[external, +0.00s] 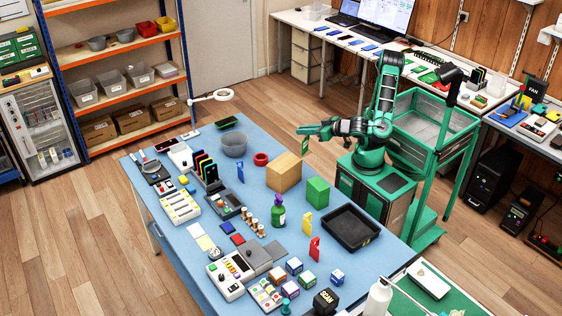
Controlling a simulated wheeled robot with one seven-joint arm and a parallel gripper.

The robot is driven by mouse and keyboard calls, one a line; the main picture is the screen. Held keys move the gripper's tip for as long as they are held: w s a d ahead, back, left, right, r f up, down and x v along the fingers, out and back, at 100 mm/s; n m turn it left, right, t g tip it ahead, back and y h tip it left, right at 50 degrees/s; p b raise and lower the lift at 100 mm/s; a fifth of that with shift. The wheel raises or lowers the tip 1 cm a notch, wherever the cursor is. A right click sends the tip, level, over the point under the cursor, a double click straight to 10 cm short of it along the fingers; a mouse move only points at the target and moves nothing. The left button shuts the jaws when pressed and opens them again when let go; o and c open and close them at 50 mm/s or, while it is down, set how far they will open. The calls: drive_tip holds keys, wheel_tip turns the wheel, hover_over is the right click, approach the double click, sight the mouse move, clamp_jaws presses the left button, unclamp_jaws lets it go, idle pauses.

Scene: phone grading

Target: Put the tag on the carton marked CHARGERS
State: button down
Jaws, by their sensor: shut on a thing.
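My gripper (303,130) is at the end of my arm, above the far right part of the blue table. It is shut on a small green tag (305,146), which hangs upright below the fingers. A plain tan carton (284,173) stands on the table below and to the left of the tag, apart from it. A smaller green box (318,191) stands to the right of the tan carton. No CHARGERS marking can be read on either. Other tags stand on the table: a blue one (240,172), a yellow one (307,222) and a red one (315,249).
A black tray (350,228) lies at the table's right side. A green bottle (278,215) stands near the green box. Brown cartons (133,118) sit on the shelf behind.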

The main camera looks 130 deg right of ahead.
drive_tip(key=w+d+f, duration=0.3)
drive_tip(key=d+f, duration=0.7)
drive_tip(key=d, duration=0.1)
drive_tip(key=shift+f, duration=0.35)
idle(0.7)
drive_tip(key=shift+d+f, duration=0.1)
drive_tip(key=shift+f, duration=0.05)
drive_tip(key=c, duration=1.8)
unclamp_jaws()
drive_tip(key=shift+o, duration=0.2)
